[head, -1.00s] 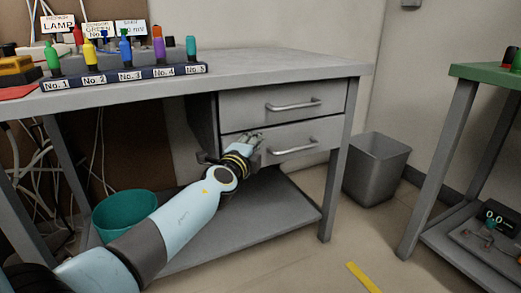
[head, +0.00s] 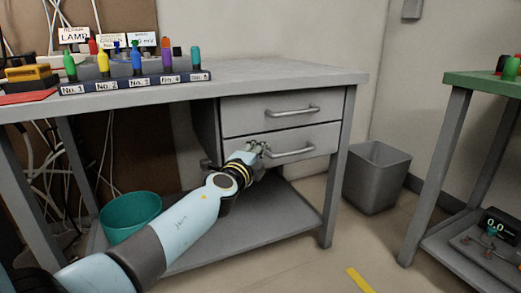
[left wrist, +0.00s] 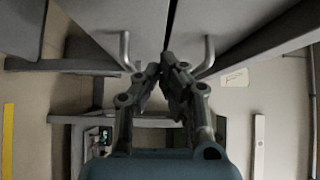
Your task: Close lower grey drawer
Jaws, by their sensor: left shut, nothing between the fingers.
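The lower grey drawer (head: 315,143) sits under the upper grey drawer (head: 285,108) in the workbench. Its front looks about flush with the upper one; a small gap cannot be ruled out. Its bar handle (head: 290,152) is to the right of my left gripper (head: 264,147). The left gripper is shut and empty, with its fingertips at the left part of the lower drawer front. In the left wrist view the shut fingertips (left wrist: 164,75) lie between two handles, near the dark seam between the drawer fronts. Contact cannot be told. My right gripper is not in view.
A teal bin (head: 130,214) stands on the bench's lower shelf (head: 265,225). A grey waste bin (head: 376,178) is right of the bench leg. A green-topped table (head: 480,78) stands at the right.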

